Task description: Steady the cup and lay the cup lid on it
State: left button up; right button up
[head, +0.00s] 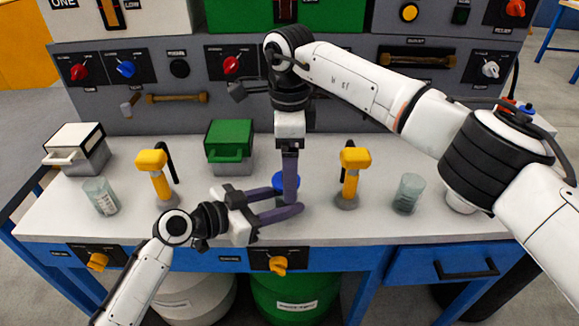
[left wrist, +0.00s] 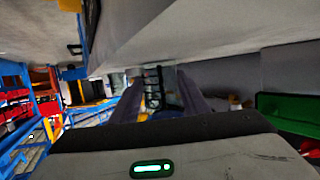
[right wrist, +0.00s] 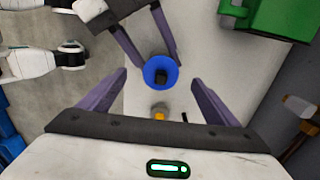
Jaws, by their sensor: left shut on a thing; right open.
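The blue round cup lid (head: 281,181) shows behind my right gripper in the head view. In the right wrist view the lid (right wrist: 148,70) has a dark knob at its centre. My left gripper (head: 290,200) is shut on the cup, one finger on each side. The clear cup with dark markings (left wrist: 152,88) shows between those fingers in the left wrist view. The lid appears to lie over the cup; whether it sits flush is hidden. My right gripper (right wrist: 159,77) points down over the lid, open, its fingers apart on both sides.
A green box (head: 230,145) stands behind, with yellow taps (head: 153,162) (head: 355,160) either side. Clear jars (head: 100,196) (head: 408,194) stand left and right, and a grey-white box (head: 76,148) at far left. The white tabletop (head: 325,222) is clear at front right.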

dwell(0.3)
jog(key=shift+r, duration=3.5)
pick_arm(q)
jog(key=o, duration=0.7)
jog(key=shift+o, duration=0.2)
jog(key=shift+a, duration=0.1)
